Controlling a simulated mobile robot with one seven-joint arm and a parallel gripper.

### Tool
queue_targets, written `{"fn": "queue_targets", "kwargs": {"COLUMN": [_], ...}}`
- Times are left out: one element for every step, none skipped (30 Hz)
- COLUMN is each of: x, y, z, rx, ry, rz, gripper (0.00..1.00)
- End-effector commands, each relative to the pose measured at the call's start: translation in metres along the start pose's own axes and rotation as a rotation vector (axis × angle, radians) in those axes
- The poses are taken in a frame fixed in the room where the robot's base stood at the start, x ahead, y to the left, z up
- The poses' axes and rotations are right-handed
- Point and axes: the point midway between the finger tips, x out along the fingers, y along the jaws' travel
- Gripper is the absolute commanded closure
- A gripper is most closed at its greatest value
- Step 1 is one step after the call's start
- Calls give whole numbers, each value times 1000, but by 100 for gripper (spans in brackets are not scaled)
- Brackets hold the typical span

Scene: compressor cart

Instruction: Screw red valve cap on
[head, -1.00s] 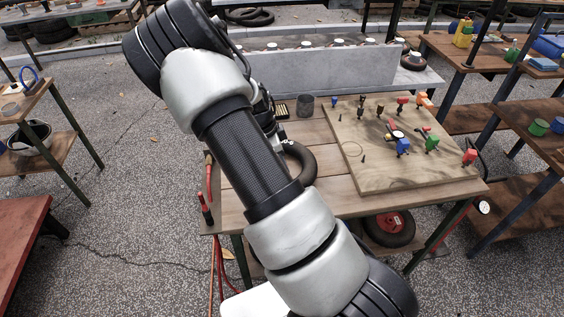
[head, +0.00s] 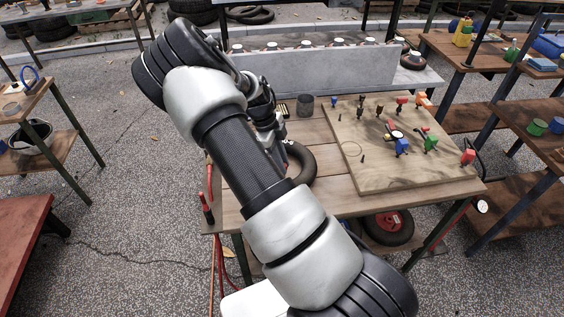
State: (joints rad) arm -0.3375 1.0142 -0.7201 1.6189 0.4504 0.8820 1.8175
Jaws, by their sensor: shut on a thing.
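My gripper (head: 280,148) hangs over the left part of the wooden workbench (head: 330,203), partly hidden behind my arm. It is shut on a small red thing (head: 285,164), which I take to be the red valve cap; little of it shows. The black tyre (head: 306,166) lies on the bench right at the gripper's fingertips, its left side hidden by my arm. I cannot make out the valve stem, nor whether the cap touches it.
A wooden board (head: 380,178) with coloured valves and fittings lies on the bench's right side. A dark grey cup (head: 305,105) stands behind the tyre. A grey block (head: 325,68) stands at the back. A red-handled tool (head: 206,205) hangs at the left edge.

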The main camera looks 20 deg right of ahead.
Motion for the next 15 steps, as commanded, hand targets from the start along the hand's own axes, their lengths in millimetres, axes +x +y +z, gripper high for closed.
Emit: {"fn": "queue_targets", "kwargs": {"x": [0,0,0,0,0,0,0,0,0,0,0,0,0,0,0], "y": [-2,-2,-2,-2,-2,-2,-2,-2,-2,-2,-2,-2,-2,-2,-2], "z": [-1,-1,-1,-1,-1,-1,-1,-1,-1,-1,-1,-1,-1,-1,-1], "rx": [65,104,151,178,197,210,213,212,211,211,210,210,210,209,209], "ry": [1,2,1,1,1,1,1,1,1,1,1,1,1,1,1], "rz": [18,32,46,55,60,64,65,65,65,65,65,64,64,64,64], "gripper": [100,100,100,100,100,100,100,100,100,100,100,77,72,67,62]}}
